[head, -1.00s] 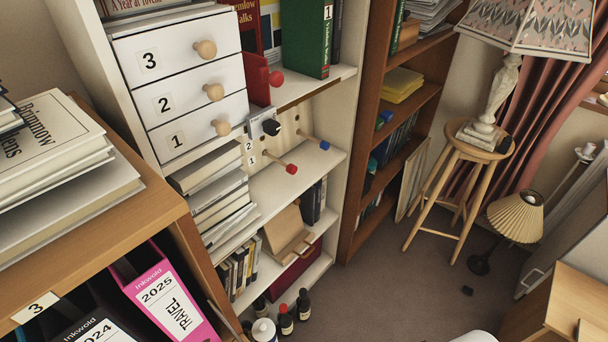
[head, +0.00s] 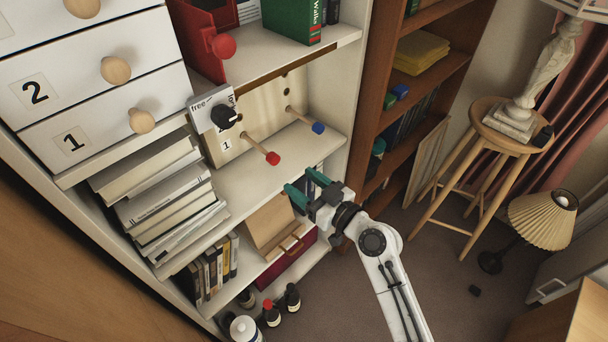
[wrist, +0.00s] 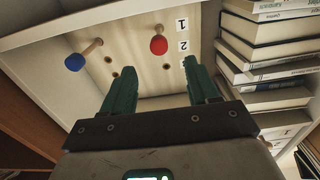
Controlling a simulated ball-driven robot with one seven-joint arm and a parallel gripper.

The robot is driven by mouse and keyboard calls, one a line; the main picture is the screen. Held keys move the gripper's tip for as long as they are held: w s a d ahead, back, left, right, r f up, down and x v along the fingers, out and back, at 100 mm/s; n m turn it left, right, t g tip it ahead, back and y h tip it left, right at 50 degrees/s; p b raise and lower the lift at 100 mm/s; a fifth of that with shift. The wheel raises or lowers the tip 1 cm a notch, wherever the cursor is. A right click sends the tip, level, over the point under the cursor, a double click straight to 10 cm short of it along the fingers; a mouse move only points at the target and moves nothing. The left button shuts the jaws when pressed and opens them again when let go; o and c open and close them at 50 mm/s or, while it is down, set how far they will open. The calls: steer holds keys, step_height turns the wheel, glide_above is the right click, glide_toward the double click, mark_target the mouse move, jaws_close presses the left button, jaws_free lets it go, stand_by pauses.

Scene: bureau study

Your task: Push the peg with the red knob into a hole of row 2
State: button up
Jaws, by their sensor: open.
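The peg with the red knob (head: 273,158) sticks out of a pale pegboard (head: 252,122) standing in the white bookcase. In the wrist view its red knob (wrist: 158,45) lies beyond my fingertips, and its shaft appears level with label 1 (wrist: 182,23). My gripper (head: 303,184) is open and empty, with teal fingers, in front of the shelf and right of and below the red knob. It also shows in the wrist view (wrist: 158,68).
A blue-knobbed peg (head: 318,127) sticks out to the right of the red one. A black knob (head: 224,117) with a "free" card (head: 207,106) is to the left. Stacked books (head: 160,200) fill the shelf's left side. Bottles (head: 270,312) stand on the floor.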

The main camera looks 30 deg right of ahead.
mark_target(276, 162)
steer(key=x, duration=0.9)
steer(key=shift+w, duration=0.25)
steer(key=shift+x, duration=0.8)
steer(key=shift+c, duration=0.4)
jaws_close()
